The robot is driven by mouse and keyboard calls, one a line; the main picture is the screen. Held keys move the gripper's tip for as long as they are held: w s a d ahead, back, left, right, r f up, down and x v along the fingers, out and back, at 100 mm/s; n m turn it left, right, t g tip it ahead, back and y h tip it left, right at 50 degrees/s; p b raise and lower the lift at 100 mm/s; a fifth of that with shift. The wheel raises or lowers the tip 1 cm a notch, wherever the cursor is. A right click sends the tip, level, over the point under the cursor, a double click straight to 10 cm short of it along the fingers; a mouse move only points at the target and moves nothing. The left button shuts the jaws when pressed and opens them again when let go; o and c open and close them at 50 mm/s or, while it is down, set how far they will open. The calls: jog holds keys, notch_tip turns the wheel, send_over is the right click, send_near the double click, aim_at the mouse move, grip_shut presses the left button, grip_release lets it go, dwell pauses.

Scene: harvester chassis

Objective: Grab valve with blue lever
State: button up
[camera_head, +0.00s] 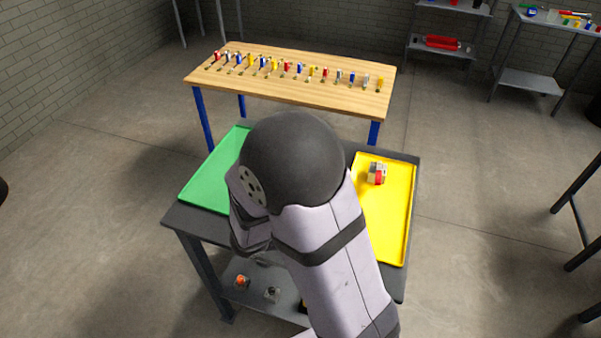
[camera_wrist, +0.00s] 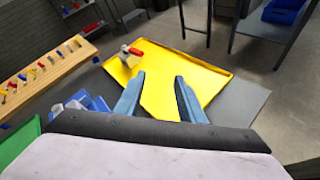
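Several small valves with coloured levers stand in a row on the wooden table in the head view. A blue-lever valve (camera_head: 299,69) is near the middle of the row, among red, yellow, white and other blue ones. In the wrist view the row shows at the left, with a blue lever (camera_wrist: 59,53) among red and yellow ones. My gripper (camera_wrist: 160,76) is open, its two blue fingers apart with nothing between them. It points over the yellow tray (camera_wrist: 205,78), away from the row. In the head view my arm hides the gripper.
A metal part with red on it (camera_head: 376,173) lies in the yellow tray (camera_head: 396,215), right of my arm. A green tray (camera_head: 208,178) is at the left on the dark cart. The wooden table (camera_head: 335,96) stands behind the cart. A blue-and-white object (camera_wrist: 85,103) sits beside my fingers.

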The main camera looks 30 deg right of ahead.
jog(key=w+a+n+t, duration=0.2)
jog(key=w, duration=0.1)
jog(key=w+a+r+n+t, duration=0.1)
jog(key=w+n+t, duration=0.2)
jog(key=w, duration=0.1)
jog(key=w+a+r+n+t, duration=0.1)
jog(key=w+a+n+t, duration=0.1)
jog(key=w+t, duration=0.1)
jog(key=shift+w+a+r+n, duration=0.25)
jog(key=shift+w+a+n, duration=0.05)
jog(key=shift+w, duration=0.2)
jog(key=a+n+t, duration=0.1)
jog(key=w+a+f+n+t, duration=0.1)
jog(key=shift+w+a+f+n+p, duration=0.1)
jog(key=shift+w+f+n+p, duration=0.05)
jog(key=shift+w+n+p, duration=0.15)
jog(key=shift+s+a+f+n+t, duration=0.1)
jog(key=shift+a+f+n+t, duration=0.1)
jog(key=shift+f+n, duration=0.2)
jog(key=shift+s+a+f+n+t, duration=0.1)
jog(key=shift+f+n+t, duration=0.1)
jog(key=shift+f+n, duration=0.15)
jog(key=shift+w+d, duration=0.1)
jog(key=shift+p+x, duration=1.45)
jog(key=shift+x, duration=2.1)
jog(key=shift+f, duration=0.2)
jog(key=shift+r, duration=0.1)
grip_shut()
